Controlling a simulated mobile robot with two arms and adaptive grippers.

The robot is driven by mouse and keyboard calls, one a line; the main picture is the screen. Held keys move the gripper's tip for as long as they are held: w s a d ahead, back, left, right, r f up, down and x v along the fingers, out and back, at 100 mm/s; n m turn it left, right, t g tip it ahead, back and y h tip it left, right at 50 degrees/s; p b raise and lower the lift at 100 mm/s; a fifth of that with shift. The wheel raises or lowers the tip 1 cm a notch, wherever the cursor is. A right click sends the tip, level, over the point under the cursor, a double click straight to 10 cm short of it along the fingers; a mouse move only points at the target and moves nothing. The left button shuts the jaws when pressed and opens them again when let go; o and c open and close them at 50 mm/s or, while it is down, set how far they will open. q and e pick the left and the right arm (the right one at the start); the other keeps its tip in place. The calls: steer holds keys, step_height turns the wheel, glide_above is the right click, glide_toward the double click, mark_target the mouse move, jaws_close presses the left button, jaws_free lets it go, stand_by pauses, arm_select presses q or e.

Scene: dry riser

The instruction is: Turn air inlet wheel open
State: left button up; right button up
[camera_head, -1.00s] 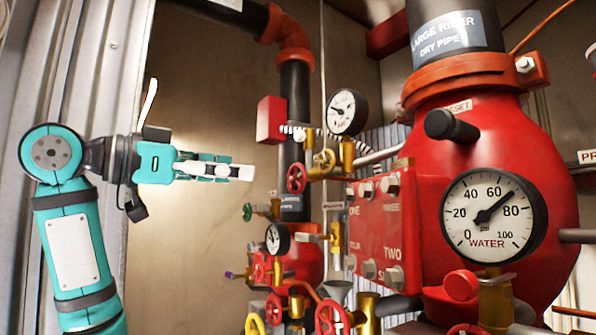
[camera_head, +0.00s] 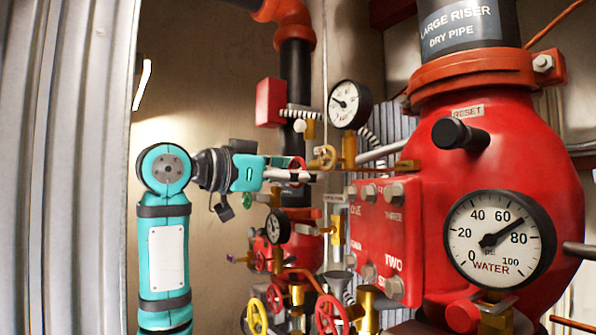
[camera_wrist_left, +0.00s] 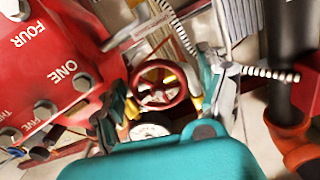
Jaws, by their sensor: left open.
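A red handwheel (camera_head: 299,163) sits on the brass valve piping left of the red riser body. In the left wrist view the red wheel (camera_wrist_left: 160,86) shows face-on, framed by my fingers. My left gripper (camera_head: 303,176) is at this wheel, its fingers overlapping it in the head view. The left gripper (camera_wrist_left: 165,95) is open, one finger on each side of the wheel; I cannot tell whether they touch the rim. No label shows on the wheel. My right gripper is not in view.
Below are a small gauge (camera_head: 277,227), a yellow wheel (camera_head: 257,316) and a red wheel (camera_head: 331,315). The red riser (camera_head: 500,150) with its water gauge (camera_head: 499,239) stands at right.

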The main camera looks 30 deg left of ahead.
arm_select(q)
steer(key=c, duration=1.2)
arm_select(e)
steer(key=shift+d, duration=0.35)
